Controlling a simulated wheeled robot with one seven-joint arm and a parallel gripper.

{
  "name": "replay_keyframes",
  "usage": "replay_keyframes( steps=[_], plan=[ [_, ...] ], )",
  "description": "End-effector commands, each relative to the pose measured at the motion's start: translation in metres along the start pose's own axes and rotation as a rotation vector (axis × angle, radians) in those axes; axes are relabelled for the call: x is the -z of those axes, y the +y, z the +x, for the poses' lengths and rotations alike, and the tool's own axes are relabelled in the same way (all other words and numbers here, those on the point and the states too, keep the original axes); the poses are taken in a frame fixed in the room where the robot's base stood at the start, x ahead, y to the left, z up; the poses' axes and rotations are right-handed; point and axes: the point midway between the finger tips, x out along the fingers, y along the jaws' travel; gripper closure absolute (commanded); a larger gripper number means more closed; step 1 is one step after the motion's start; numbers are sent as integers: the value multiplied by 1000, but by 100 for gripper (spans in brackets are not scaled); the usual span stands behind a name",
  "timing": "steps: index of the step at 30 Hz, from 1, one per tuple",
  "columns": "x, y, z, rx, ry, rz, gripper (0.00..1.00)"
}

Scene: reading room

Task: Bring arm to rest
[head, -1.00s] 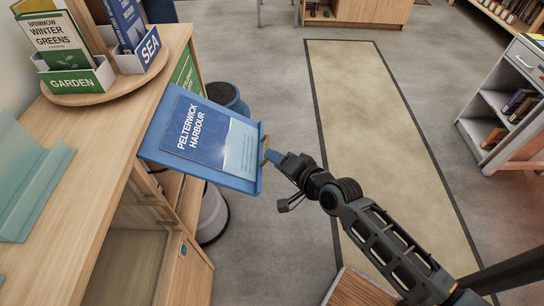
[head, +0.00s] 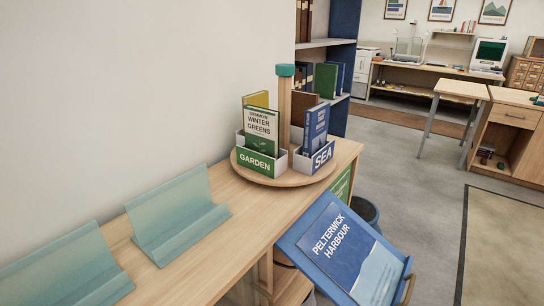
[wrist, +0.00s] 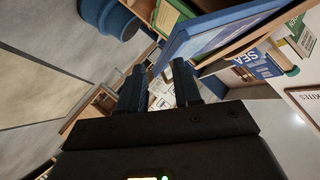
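My gripper (wrist: 160,82) shows in the wrist view with its two dark fingers apart and nothing between them. My arm and gripper are out of the head view. The blue tilted tray (head: 300,254) sticks out from the counter's right end and bears the book "Pelterwick Harbour" (head: 345,255). The tray's blue edge also shows in the wrist view (wrist: 205,38), above and right of my fingers, apparently clear of them.
A round wooden stand (head: 283,180) on the counter (head: 235,238) holds the GARDEN box (head: 258,163) and the SEA box (head: 316,160) with books. Two teal book rests (head: 178,222) stand on the counter. Open grey floor (head: 425,205) lies right of the counter.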

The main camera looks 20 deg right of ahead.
Motion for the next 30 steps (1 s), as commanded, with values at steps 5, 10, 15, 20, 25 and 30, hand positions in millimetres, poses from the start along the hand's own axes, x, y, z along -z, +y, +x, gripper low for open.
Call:
replay_keyframes(
  steps=[5, 10, 15, 20, 25, 30],
  plan=[
    [-13, -22, -76, 47, -16, -260, 67],
    [-13, -53, -143, 109, -16, -489, 67],
    [-4, -86, -197, 172, -5, -681, 67],
    [5, -107, -226, 210, 7, -789, 67],
    [8, -115, -235, 224, 14, -829, 67],
    [9, -115, -235, 224, 15, -829, 67]
  ],
)
